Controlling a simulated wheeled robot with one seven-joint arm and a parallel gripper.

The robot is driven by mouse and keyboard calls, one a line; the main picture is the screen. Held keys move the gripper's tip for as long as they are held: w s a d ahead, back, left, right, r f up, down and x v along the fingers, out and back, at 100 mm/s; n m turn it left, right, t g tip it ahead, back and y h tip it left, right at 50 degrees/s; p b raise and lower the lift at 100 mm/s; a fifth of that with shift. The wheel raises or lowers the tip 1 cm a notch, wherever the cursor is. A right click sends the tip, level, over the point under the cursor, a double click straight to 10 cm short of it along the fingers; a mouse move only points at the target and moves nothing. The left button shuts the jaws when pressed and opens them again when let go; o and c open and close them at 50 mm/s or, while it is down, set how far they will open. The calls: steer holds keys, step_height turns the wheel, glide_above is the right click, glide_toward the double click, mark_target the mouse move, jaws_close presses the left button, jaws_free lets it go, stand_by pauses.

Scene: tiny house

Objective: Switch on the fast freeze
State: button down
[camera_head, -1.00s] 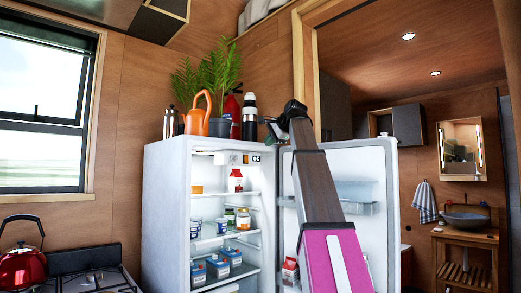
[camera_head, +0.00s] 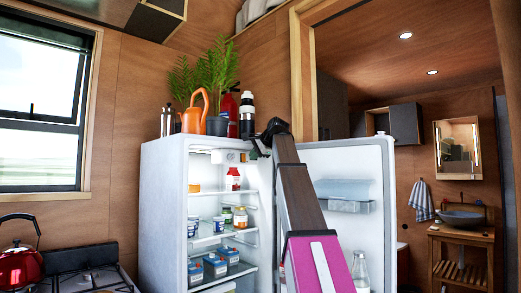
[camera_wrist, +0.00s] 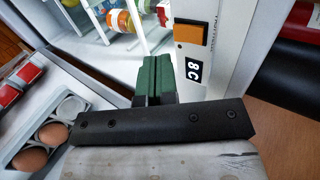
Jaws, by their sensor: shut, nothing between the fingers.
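The white fridge (camera_head: 165,210) stands with its door (camera_head: 345,155) swung open to the right. A control box (camera_head: 229,156) sits at the top of its interior. In the wrist view, an orange rectangular switch (camera_wrist: 190,33) is set in a pale panel, with a small display (camera_wrist: 193,70) reading "8C" below it. My gripper (camera_wrist: 155,82) has green fingertips that are shut together and empty. It is left of and below the switch in that view, apart from it. In the head view my gripper (camera_head: 262,147) is at the fridge's upper right opening edge, partly hidden by my arm.
Jars and cartons (camera_head: 233,180) stand on the fridge shelves. Eggs (camera_wrist: 52,132) sit in a tray at the wrist view's lower left. A watering can (camera_head: 194,115), plants and a fire extinguisher (camera_head: 230,104) stand on the fridge top. A kettle (camera_head: 20,265) is on the stove.

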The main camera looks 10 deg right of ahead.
mark_target(244, 157)
steer(key=shift+w+a+f, duration=0.15)
steer(key=shift+w+a, duration=0.2)
steer(key=shift+w, duration=0.3)
steer(key=shift+w+a+f, duration=0.1)
steer(key=shift+w+a, duration=0.3)
steer(key=shift+w, duration=0.2)
steer(key=shift+w+a+f, duration=0.15)
steer(key=shift+w+a, duration=0.2)
steer(key=shift+w, duration=0.3)
steer(key=shift+w+a, duration=0.1)
steer(key=shift+w, duration=0.1)
steer(key=shift+r, duration=0.85)
